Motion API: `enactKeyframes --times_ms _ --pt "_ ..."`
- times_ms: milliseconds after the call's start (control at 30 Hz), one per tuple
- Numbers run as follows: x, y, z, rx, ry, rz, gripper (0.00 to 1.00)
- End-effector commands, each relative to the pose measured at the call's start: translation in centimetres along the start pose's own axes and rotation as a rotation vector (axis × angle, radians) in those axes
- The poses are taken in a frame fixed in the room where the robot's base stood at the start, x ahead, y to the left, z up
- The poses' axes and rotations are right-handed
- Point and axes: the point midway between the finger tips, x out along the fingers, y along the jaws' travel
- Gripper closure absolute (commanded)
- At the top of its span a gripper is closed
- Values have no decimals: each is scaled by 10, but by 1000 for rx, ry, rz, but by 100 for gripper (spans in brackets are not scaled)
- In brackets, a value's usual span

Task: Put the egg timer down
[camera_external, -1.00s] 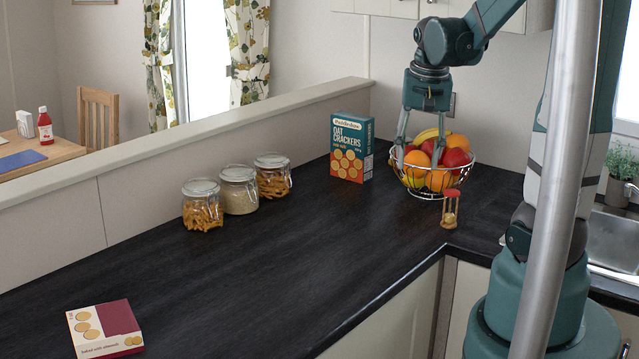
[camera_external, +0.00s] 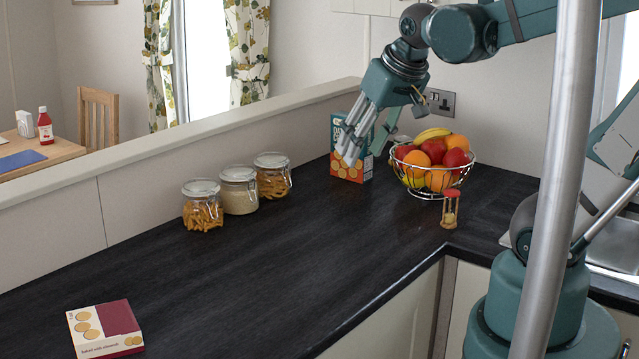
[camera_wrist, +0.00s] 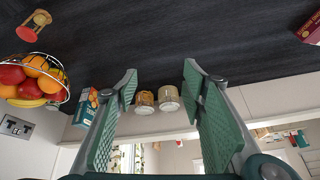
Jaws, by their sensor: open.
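The egg timer (camera_external: 450,210), a small sandglass in a reddish and wooden frame, stands upright on the dark worktop (camera_external: 270,270), just in front of the fruit bowl and near the inner corner edge. In the wrist view it shows at the top left (camera_wrist: 34,24), well away from my fingers. My gripper (camera_external: 364,150) is raised and tilted in front of the oat crackers box, up and left of the timer. Its fingers are spread apart with nothing between them, as the wrist view also shows (camera_wrist: 160,78).
The wire fruit bowl (camera_external: 433,193) stands behind the timer. The oat crackers box (camera_external: 341,166) is partly hidden by my gripper. Several glass jars (camera_external: 239,195) stand along the low wall. The middle worktop is clear.

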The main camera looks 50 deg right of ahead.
Motion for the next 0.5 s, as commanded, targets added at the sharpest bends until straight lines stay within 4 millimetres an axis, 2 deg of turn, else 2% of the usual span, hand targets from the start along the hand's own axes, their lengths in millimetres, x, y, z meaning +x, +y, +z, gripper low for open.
enactKeyframes --times_ms 200,500 --pt "-17 -38 19 -147 65 -54 59" --pt "-30 -65 33 -259 121 -96 59"
